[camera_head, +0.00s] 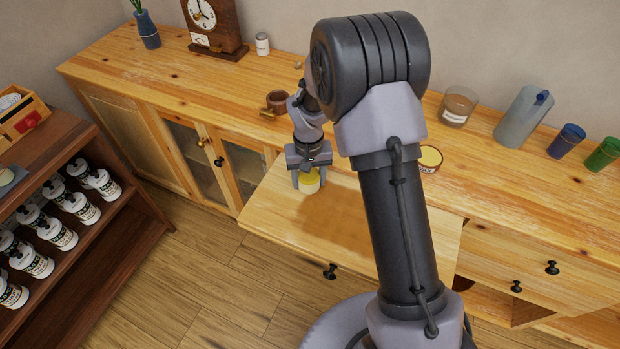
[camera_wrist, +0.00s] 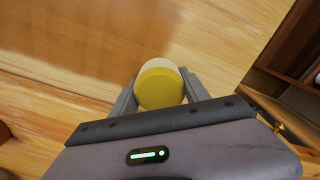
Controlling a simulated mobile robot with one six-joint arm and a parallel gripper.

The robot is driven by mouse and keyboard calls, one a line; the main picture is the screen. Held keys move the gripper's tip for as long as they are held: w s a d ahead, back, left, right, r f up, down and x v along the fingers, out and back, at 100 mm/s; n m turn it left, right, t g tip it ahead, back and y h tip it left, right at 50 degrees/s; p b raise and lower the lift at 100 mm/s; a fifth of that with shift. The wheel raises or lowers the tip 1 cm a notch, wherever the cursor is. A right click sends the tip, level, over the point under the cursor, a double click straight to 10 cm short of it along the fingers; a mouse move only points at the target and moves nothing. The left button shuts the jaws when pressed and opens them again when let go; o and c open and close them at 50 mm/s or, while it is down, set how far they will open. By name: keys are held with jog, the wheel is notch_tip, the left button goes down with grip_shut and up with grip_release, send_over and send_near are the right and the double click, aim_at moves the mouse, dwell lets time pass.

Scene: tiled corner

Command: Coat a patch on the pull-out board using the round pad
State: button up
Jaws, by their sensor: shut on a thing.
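The pull-out board (camera_head: 260,218) is a light wooden slab sticking out of the sideboard. A darker brownish patch (camera_head: 335,213) shows on its surface, to the right of my gripper; the patch also shows in the wrist view (camera_wrist: 70,40) at the upper left. My gripper (camera_head: 309,183) is shut on the round pad (camera_head: 310,186), which is yellow with a paler side. In the wrist view the pad (camera_wrist: 160,88) sits between both fingers. It is low over the board's left part; I cannot tell whether it touches. My arm hides part of the board's right side.
A bowl with yellow content (camera_head: 430,158) stands on the sideboard behind the board. A brown cup (camera_head: 278,101), clock (camera_head: 213,22), glass jar (camera_head: 458,105), grey pitcher (camera_head: 523,116) and tumblers stand along the top. A shelf with several bottles (camera_head: 60,235) is at left.

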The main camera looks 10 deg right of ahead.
aim_at(311, 174)
jog(key=r, duration=0.1)
jog(key=r+p, duration=0.1)
jog(key=r, duration=0.1)
jog(key=shift+s+d+r, duration=0.1)
jog(key=shift+s+d, duration=0.05)
jog(key=shift+d, duration=0.05)
jog(key=shift+r+p, duration=1.85)
jog(key=shift+r, duration=0.55)
